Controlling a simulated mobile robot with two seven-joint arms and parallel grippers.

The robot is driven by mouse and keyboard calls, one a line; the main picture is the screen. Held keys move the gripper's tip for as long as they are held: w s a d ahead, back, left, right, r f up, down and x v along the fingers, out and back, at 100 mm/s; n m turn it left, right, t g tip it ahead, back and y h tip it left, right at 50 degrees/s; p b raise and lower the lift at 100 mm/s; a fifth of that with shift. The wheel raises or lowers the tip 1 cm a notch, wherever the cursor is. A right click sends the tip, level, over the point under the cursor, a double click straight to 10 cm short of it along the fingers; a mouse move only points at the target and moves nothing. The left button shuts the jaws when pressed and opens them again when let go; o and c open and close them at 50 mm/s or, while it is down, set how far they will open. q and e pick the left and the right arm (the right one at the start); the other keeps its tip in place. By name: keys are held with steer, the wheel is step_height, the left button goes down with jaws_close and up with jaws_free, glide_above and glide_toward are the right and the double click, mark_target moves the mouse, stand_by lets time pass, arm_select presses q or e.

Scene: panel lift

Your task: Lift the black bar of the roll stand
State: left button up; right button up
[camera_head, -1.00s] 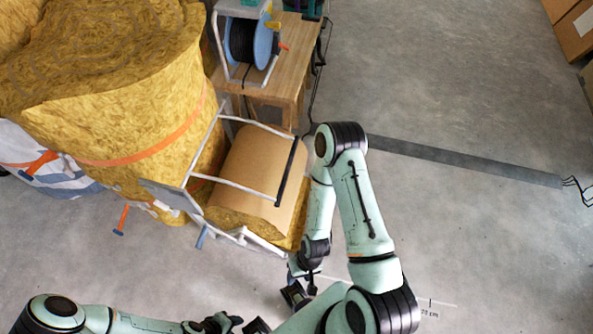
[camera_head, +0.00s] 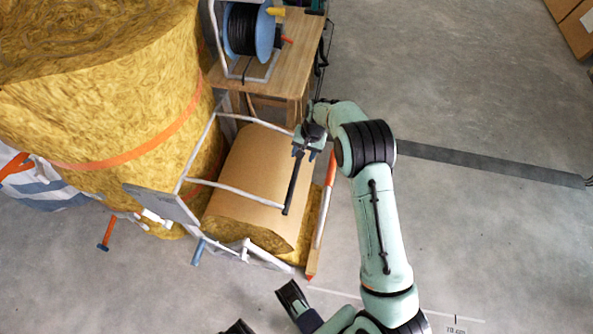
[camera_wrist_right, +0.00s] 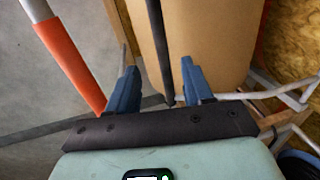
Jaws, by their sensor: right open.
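The roll stand (camera_head: 237,191) is a pale tubular frame around a tan-wrapped roll (camera_head: 258,165). Its black bar (camera_head: 292,190) runs along the right side of the roll, between the ends of two pale tubes. My right gripper (camera_head: 305,153) is over the bar's far end in the head view. In the right wrist view the right gripper (camera_wrist_right: 160,88) is open, with the black bar (camera_wrist_right: 157,45) showing between its two blue fingers. The fingers stand apart from each other; contact with the bar cannot be told.
A large yellow insulation roll (camera_head: 120,95) with an orange strap stands at the left. A wooden table (camera_head: 290,65) with a blue cable reel (camera_head: 249,30) is behind the stand. An orange-and-white pole (camera_head: 325,200) lies right of the roll. The floor to the right is mostly clear.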

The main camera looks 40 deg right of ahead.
mark_target(296, 170)
steer(key=f, duration=0.3)
steer(key=w+a+f+b, duration=0.1)
steer(key=f, duration=0.3)
steer(key=f+b, duration=0.1)
steer(key=f, duration=0.3)
steer(key=shift+w+a, duration=0.2)
steer(key=shift+w, duration=0.15)
arm_select(q)
steer(key=shift+t, duration=0.5)
steer(key=w+f, duration=0.1)
steer(key=w+a, duration=0.1)
steer(key=w+f, duration=0.1)
steer(key=shift+w+a+f, duration=0.15)
steer(key=shift+a+f, duration=0.15)
arm_select(e)
jaws_close()
steer(key=shift+r, duration=0.1)
